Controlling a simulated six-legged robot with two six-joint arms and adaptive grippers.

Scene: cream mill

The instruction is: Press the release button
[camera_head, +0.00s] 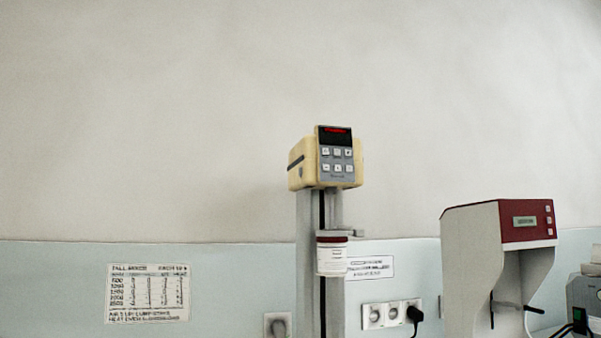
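A cream-coloured device head (297,172) sits on top of a grey vertical column (305,250) in the middle of the head view. Its front has a dark display (335,135) with red lit characters and a grey keypad (337,160) with several small buttons. The button labels are too small to read, so I cannot tell which one is the release button. A white jar (331,260) with a dark red lid is at the column, below the head. Neither of my grippers is in view.
A grey machine (470,265) with a red top panel (525,221) stands at the right, with another device (585,295) partly cut off beside it. Wall sockets (391,313) hold a black plug. A printed chart (148,293) hangs at the left. The upper wall is bare.

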